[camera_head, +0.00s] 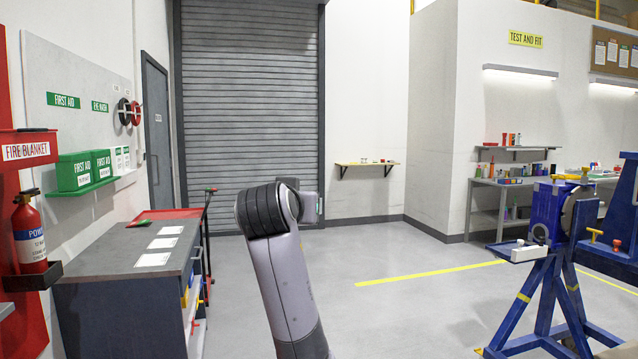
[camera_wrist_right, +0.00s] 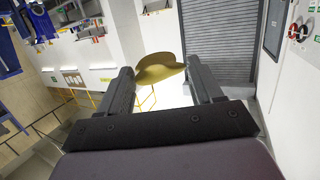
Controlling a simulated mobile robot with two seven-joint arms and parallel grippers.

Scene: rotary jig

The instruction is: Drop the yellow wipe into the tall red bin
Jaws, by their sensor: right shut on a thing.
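The yellow wipe (camera_wrist_right: 158,72) shows in the right wrist view as a folded, drooping cloth between the two fingertips. My right gripper (camera_wrist_right: 159,70) is shut on it, with the fingers apart on either side of the cloth. In the head view one arm of mine rises from the bottom middle. Its jaws and the wipe cannot be made out there. My left gripper is in neither view. I see no tall red bin in either view.
A dark workbench (camera_head: 120,285) with papers stands at the left, beside a fire extinguisher (camera_head: 29,232). A blue rotary jig (camera_head: 548,215) stands on a blue frame at the right. The grey floor (camera_head: 400,300) between them is clear, with a yellow line.

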